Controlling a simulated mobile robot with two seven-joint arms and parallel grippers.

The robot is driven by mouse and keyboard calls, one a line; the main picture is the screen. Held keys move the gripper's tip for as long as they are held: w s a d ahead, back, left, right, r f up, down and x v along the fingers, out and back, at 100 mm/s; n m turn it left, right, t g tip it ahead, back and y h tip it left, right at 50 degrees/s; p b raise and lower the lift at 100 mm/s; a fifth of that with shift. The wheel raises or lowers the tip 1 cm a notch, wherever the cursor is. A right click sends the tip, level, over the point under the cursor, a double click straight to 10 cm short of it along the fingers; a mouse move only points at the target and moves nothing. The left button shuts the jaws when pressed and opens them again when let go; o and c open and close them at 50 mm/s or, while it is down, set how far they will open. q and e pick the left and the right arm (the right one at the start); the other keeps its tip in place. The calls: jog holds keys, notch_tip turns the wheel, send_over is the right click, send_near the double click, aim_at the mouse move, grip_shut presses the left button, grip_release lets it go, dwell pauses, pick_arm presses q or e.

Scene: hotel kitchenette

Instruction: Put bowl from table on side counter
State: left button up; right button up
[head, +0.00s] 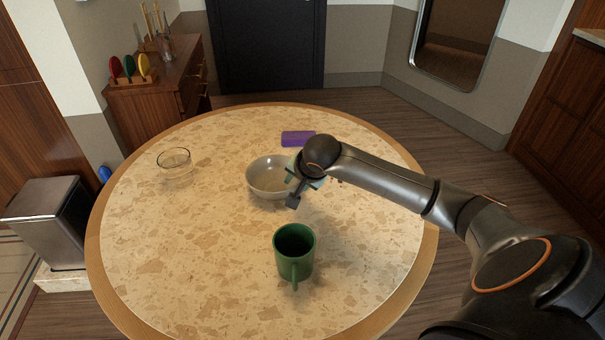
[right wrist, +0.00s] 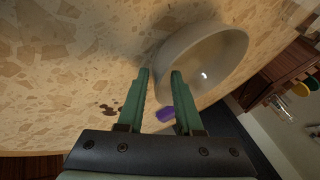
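A light grey bowl (head: 262,184) stands upright on the round stone-patterned table (head: 190,260), near its middle. My right gripper (head: 293,201) is over the table at the bowl's right front side. In the right wrist view my right gripper (right wrist: 159,72) is open, its two green fingers apart. The bowl (right wrist: 212,62) shows just past the fingertips there, and its near wall appears close to them. I cannot tell whether they touch. The bowl's right side is partly hidden by the gripper in the head view. My left gripper is not in view.
A green mug (head: 294,255) stands in front of the gripper. A glass bowl (head: 174,163) is at the left and a purple block (head: 297,138) behind the bowl.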

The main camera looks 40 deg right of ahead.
jog(key=p+v, duration=0.1)
jog(key=v, duration=0.8)
jog(key=shift+s+r+p, duration=0.1)
jog(key=shift+r+p, duration=0.2)
jog(key=shift+p, duration=0.05)
jog(key=shift+o, duration=0.4)
jog(key=shift+r, duration=0.2)
jog(key=w+a+r+n+t+y, duration=0.1)
jog(key=w+a+r+n+t, duration=0.2)
jog(key=w+r+n+t, duration=0.45)
jog(key=w+a+r+n+t+y, duration=0.25)
jog(key=w+a+r+t, duration=0.2)
jog(key=r, duration=0.55)
jog(key=s+a+r+n+g+y, duration=0.3)
jog(key=a+n+y, duration=0.55)
jog(key=n, duration=0.45)
jog(key=s+a+r+n+g+y, duration=0.3)
jog(key=a+n+y, duration=0.5)
jog(key=n, duration=0.5)
jog(key=s+a+f+n+g+h, duration=0.1)
jog(key=s+a+f+n+g, duration=0.3)
jog(key=n, duration=0.5)
jog(key=n+g+h, duration=0.5)
jog(key=n+h, duration=0.7)
jog(key=h, duration=0.9)
send_near(269, 194)
jog(key=x, duration=1.1)
jog(key=shift+w+d+f, duration=0.1)
jog(key=shift+w+f, duration=0.05)
jog(key=shift+w, duration=0.05)
